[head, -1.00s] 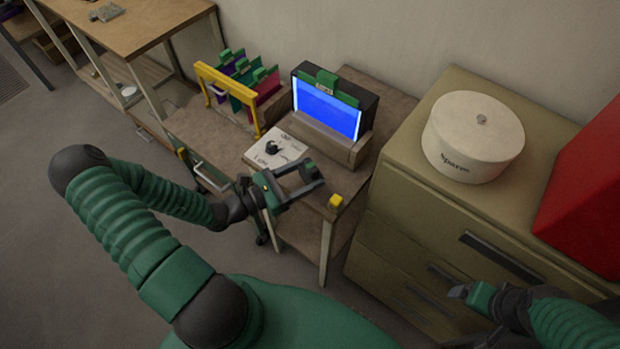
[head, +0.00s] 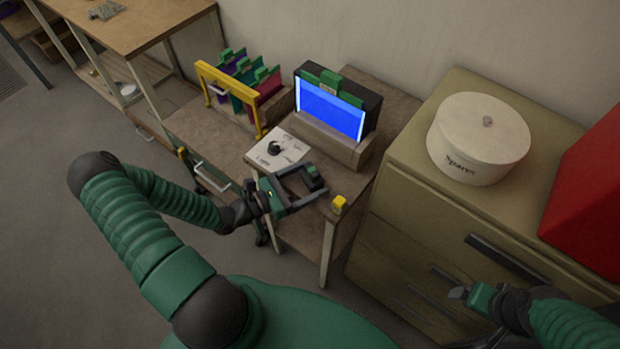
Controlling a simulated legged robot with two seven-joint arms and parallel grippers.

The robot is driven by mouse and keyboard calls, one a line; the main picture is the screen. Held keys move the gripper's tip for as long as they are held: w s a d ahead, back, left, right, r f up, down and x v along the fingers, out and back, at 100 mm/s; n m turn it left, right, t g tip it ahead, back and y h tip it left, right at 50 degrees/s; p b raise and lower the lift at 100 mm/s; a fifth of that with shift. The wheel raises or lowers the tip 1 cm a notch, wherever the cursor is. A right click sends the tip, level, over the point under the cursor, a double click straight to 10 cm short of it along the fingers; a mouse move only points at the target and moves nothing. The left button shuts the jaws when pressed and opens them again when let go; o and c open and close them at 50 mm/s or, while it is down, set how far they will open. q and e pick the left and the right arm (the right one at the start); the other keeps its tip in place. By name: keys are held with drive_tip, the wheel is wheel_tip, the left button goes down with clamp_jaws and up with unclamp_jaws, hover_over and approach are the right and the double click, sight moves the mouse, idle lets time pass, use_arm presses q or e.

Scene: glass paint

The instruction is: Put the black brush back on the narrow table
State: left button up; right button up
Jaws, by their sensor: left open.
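I cannot make out a black brush in the head view. A small table (head: 392,112) with a brown top stands in the middle against the wall; I cannot tell whether it is the narrow table. My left gripper (head: 306,183) is open over its front part, with no object visible between its fingers. It is just in front of a white sheet or plate (head: 292,147) with a small black round piece (head: 274,147) on it. My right gripper (head: 459,293) is at the lower right, in front of the drawer cabinet; its jaws are too small to read.
A lit blue screen (head: 330,107) stands behind the white plate. A yellow-framed rack (head: 229,82) with coloured panels is to its left, and a yellow block (head: 339,203) at the front corner. A drawer cabinet (head: 405,160) carries a round white box (head: 478,140) and a red box (head: 590,200).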

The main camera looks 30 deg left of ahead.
use_arm(q)
drive_tip(key=v, duration=1.1)
drive_tip(key=s+d+f+m+g, duration=0.3)
drive_tip(key=s+d+m+g, duration=0.65)
drive_tip(key=m+g, duration=0.65)
drive_tip(key=w+d+r+m+t+y, duration=0.2)
drive_tip(key=w+d+r+m+y, duration=0.2)
drive_tip(key=w+r+m+y, duration=0.4)
drive_tip(key=w+m, duration=0.2)
drive_tip(key=m, duration=0.4)
drive_tip(key=shift+m+t+b, duration=0.3)
drive_tip(key=shift+b, duration=0.05)
drive_tip(key=shift+a+f, duration=0.1)
drive_tip(key=shift+a, duration=0.05)
